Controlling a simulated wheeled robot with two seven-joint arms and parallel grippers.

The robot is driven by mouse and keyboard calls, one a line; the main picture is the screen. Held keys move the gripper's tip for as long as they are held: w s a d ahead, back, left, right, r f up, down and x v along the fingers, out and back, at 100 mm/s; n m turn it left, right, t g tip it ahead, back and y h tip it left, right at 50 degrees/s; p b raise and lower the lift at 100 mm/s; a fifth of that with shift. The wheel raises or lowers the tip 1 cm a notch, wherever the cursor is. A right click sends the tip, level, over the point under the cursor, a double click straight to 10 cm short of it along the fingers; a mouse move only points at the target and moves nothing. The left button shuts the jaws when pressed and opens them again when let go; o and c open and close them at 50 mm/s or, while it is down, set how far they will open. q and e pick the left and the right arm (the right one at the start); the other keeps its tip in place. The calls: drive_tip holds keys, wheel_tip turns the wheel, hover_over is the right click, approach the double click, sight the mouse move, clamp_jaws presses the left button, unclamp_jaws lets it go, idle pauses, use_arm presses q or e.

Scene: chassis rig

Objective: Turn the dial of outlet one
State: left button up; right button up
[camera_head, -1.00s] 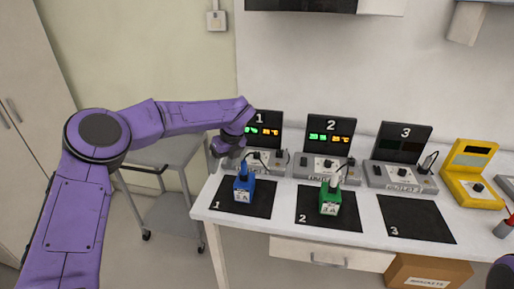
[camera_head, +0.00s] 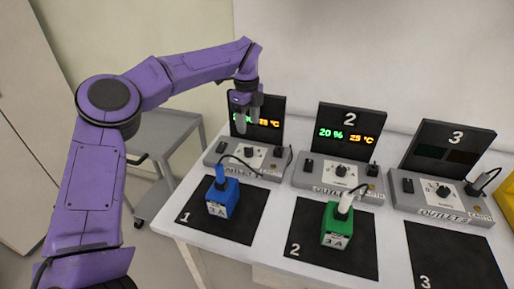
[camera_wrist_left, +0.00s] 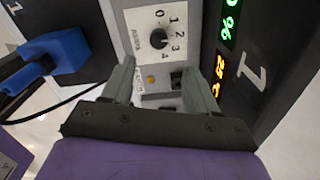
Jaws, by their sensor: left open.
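Outlet one's grey box (camera_head: 225,158) stands at the left of the bench, with its dark display panel (camera_head: 270,108) behind it, partly covered by my left gripper. Its black dial (camera_head: 250,153) sits on a white scale plate. The wrist view shows the dial (camera_wrist_left: 158,39) with marks 0 to 4 around it; its exact setting is hard to read. My left gripper (camera_head: 247,128) is open and empty, pointing down above the box. In the wrist view its fingers (camera_wrist_left: 158,72) frame the dial's plate without touching the dial. My right gripper is out of view.
A blue plug-in block (camera_head: 223,198) stands on mat 1, its cable running to outlet one. A green block (camera_head: 338,228) stands on mat 2 before outlet two (camera_head: 340,182). Outlet three (camera_head: 440,202) has a dark display. A grey cart (camera_head: 165,140) stands left of the bench.

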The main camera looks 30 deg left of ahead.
sight(249, 150)
use_arm(q)
wheel_tip(249, 150, down, 11)
drive_tip(key=shift+r+p, duration=0.2)
drive_tip(key=shift+p, duration=0.65)
drive_tip(key=c, duration=1)
